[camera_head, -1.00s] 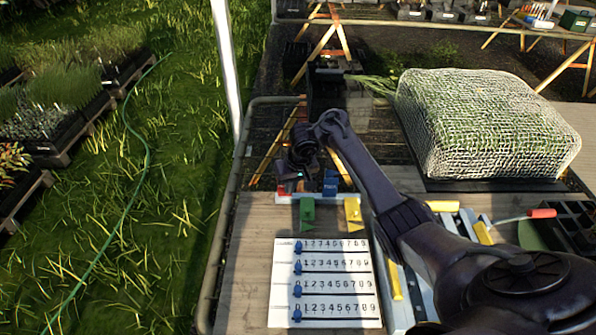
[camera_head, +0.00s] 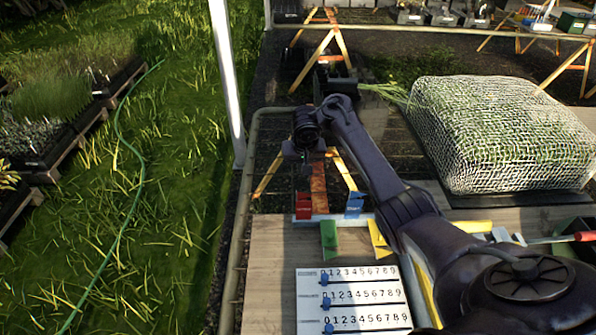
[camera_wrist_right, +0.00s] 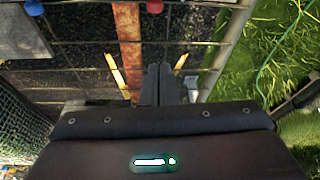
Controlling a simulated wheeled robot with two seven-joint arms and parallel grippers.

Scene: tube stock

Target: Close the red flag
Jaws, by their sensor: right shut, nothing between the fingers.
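The red flag (camera_head: 303,204) stands at the left end of a white strip at the table's far edge. The blue flag (camera_head: 354,204) stands to its right. A green flag (camera_head: 329,238) and a yellow flag (camera_head: 378,240) are on the near side. My right gripper (camera_head: 305,166) is beyond and above the red flag, apart from it, dark and hard to make out. In the right wrist view its fingers (camera_wrist_right: 158,85) are together and empty; the red flag (camera_wrist_right: 154,5) and blue flag (camera_wrist_right: 35,7) are cut by the top edge. My left gripper is not in view.
A white number board (camera_head: 352,299) with blue sliders lies on the near table. A net-covered mound (camera_head: 500,135) is at the right. A metal rail (camera_head: 234,250) runs along the left edge, with grass beyond. A red-handled tool (camera_head: 584,236) lies at the right.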

